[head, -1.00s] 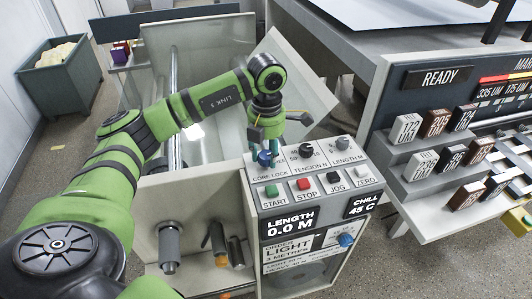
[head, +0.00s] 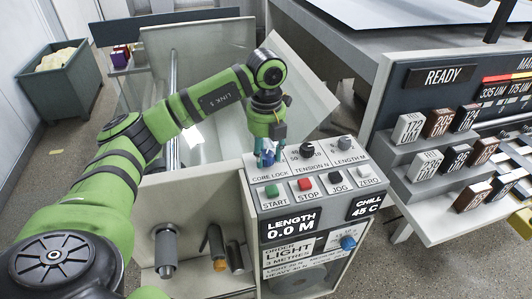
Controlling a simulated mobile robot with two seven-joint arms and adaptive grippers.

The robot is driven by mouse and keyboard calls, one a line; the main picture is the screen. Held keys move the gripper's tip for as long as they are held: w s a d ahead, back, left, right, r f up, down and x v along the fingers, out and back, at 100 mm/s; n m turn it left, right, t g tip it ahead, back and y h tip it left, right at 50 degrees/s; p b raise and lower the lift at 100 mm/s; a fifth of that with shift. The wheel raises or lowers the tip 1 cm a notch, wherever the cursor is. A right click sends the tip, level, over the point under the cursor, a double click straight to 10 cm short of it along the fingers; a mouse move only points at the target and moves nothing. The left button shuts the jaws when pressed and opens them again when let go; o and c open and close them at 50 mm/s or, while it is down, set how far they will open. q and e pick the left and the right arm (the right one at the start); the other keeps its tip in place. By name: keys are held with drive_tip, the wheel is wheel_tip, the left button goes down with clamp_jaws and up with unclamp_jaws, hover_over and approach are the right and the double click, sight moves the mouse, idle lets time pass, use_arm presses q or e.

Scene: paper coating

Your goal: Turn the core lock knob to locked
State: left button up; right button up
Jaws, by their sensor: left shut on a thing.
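My right gripper is not in the head view.
Below are the START (head: 271,191), STOP (head: 305,184), JOG and ZERO buttons. A stepped rack with several labelled blocks (head: 408,128) stands at right.

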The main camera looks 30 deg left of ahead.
sight(265, 154)
use_arm(q)
drive_tip(key=n, duration=0.5)
drive_tip(key=shift+w+a+r+n, duration=0.15)
drive_tip(key=shift+r+n, duration=0.05)
drive_tip(key=shift+n, duration=0.1)
idle(0.5)
drive_tip(key=o, duration=1.1)
drive_tip(key=shift+o, duration=0.2)
drive_tip(key=shift+f, duration=0.1)
wheel_tip(265, 154, up, 12)
drive_tip(key=shift+f, duration=0.1)
